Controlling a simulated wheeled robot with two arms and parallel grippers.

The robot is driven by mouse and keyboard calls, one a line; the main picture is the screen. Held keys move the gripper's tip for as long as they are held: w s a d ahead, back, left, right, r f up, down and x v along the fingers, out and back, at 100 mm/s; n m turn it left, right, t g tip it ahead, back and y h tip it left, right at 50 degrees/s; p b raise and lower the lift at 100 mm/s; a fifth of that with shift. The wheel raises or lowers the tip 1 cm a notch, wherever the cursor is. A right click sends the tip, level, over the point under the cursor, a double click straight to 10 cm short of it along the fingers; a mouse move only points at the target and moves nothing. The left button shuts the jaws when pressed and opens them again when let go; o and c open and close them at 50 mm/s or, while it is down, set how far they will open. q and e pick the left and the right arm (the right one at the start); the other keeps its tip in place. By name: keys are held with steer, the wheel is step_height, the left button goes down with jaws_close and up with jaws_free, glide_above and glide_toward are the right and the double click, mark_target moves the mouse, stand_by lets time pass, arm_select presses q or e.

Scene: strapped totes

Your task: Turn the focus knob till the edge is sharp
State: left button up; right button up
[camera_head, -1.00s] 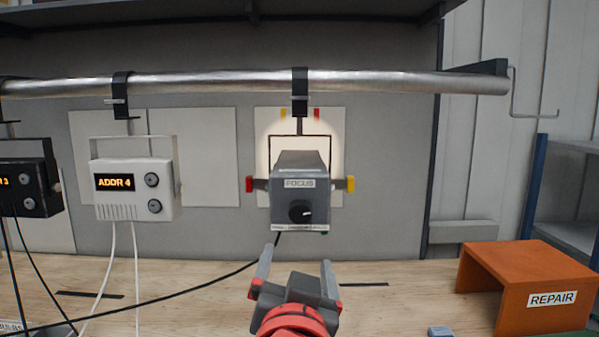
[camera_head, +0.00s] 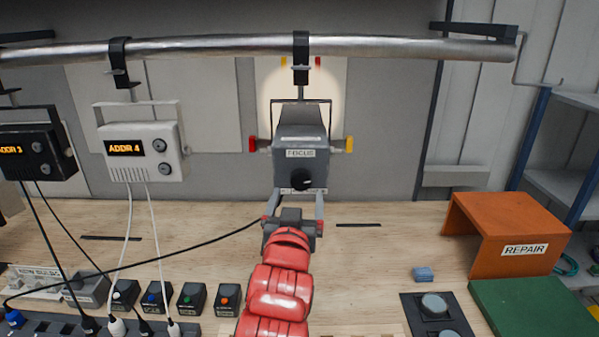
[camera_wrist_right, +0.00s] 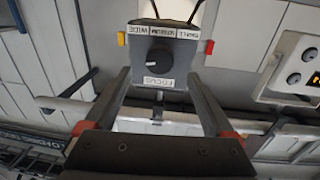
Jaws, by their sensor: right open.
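The grey lamp (camera_head: 301,132) labelled FOCUS hangs from the metal pipe, with a red tab at its left and a yellow tab at its right. Its round black focus knob (camera_head: 301,179) is low on the front face; it also shows in the right wrist view (camera_wrist_right: 159,60). The lamp throws a round patch of light (camera_head: 267,95) on the pale panel behind. My right gripper (camera_head: 293,205) is open and empty, just below and in front of the knob, with its fingers apart from it. In the right wrist view the two fingers (camera_wrist_right: 160,85) stand wide. My left gripper is not in view.
The metal pipe (camera_head: 400,46) crosses above. A white ADDR 4 box (camera_head: 142,165) and a dark box (camera_head: 40,165) hang at left, trailing cables. Several small button boxes line the bench front. An orange REPAIR stand (camera_head: 470,240) and green mat (camera_head: 540,310) are at right.

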mark_target(300, 183)
steer(key=w, duration=0.1)
steer(key=w+p, duration=0.1)
steer(key=w, duration=0.3)
steer(key=shift+w+d+p, duration=0.1)
steer(key=shift+d+p, duration=0.2)
steer(key=shift+w, duration=0.5)
steer(key=c, duration=1.4)
steer(key=m+b, duration=0.1)
steer(key=b, duration=0.2)
steer(key=m+b, duration=0.2)
steer(key=b, duration=0.2)
steer(key=shift+f+b, duration=0.3)
steer(key=shift+r+m+b, duration=0.15)
steer(key=shift+m+b, duration=0.25)
steer(key=shift+b, duration=0.05)
steer(key=shift+r, duration=0.1)
